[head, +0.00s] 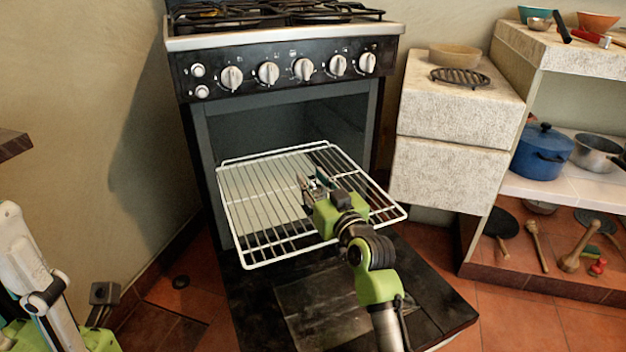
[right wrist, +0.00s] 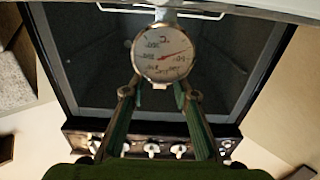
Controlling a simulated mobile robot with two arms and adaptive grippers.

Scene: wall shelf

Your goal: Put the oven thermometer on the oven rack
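The oven thermometer (right wrist: 163,52) has a round white dial with a red needle and a metal rim. In the right wrist view it sits between the fingertips of my right gripper (right wrist: 161,88), which appear to close on the dial's edges. In the head view my right gripper (head: 312,180) is over the white wire oven rack (head: 246,212), pointing toward the oven; the thermometer is hard to make out there. The rack extends out of the open oven. In the wrist view the thermometer's base overlaps a pale band at the top; contact is unclear. My left gripper cannot be made out.
The black oven door (head: 440,318) is folded down below the rack. Control knobs (head: 304,69) line the stove front above the opening. A stone counter (head: 440,175) stands to the right, with a blue pot (head: 541,152) on the shelf beyond. The rack's left part is clear.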

